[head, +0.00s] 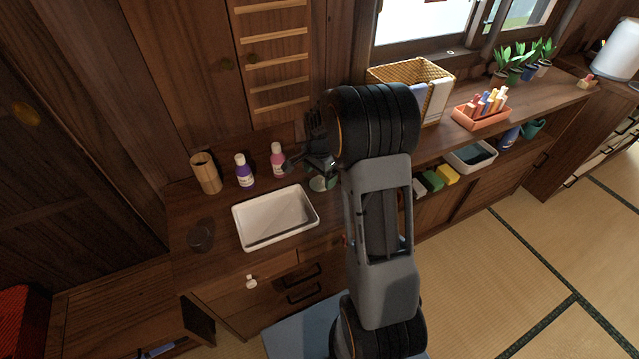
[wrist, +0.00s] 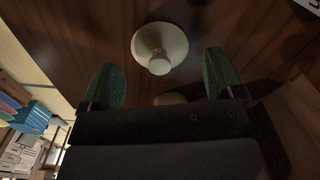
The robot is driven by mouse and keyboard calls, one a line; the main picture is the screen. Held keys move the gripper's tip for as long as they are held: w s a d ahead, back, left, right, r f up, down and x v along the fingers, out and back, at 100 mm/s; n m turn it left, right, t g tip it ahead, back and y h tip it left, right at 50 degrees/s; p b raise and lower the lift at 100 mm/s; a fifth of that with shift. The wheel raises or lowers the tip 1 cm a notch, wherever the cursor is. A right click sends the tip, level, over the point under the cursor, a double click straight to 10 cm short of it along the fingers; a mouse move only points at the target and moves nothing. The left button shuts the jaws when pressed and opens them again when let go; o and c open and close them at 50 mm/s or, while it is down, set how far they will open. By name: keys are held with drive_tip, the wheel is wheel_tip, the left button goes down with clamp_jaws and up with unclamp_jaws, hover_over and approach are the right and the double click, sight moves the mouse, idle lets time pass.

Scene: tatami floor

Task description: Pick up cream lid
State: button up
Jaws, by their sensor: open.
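In the wrist view, the cream lid (wrist: 160,47), a round disc with a knob on top, lies on dark wood just ahead of and between the fingertips. My gripper (wrist: 161,72) is open and empty, its green-padded fingers apart on either side. The lid does not appear to be touched. A second pale thing (wrist: 171,98) is mostly hidden behind the gripper body. In the head view, my gripper (head: 312,155) is over the counter, and a pale round thing (head: 319,183) below it is partly hidden by my arm; I cannot tell if it is the lid.
A white tray (head: 243,234) lies on the counter (head: 190,262). A wooden cup (head: 205,174), a purple bottle (head: 244,171) and a pink bottle (head: 278,160) stand behind it. A dark round object (head: 201,237) is at left. A basket (head: 399,70) stands right of my arm.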

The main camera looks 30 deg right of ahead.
drive_tip(key=shift+f, duration=1)
drive_tip(key=shift+c, duration=0.4)
drive_tip(key=c, duration=0.9)
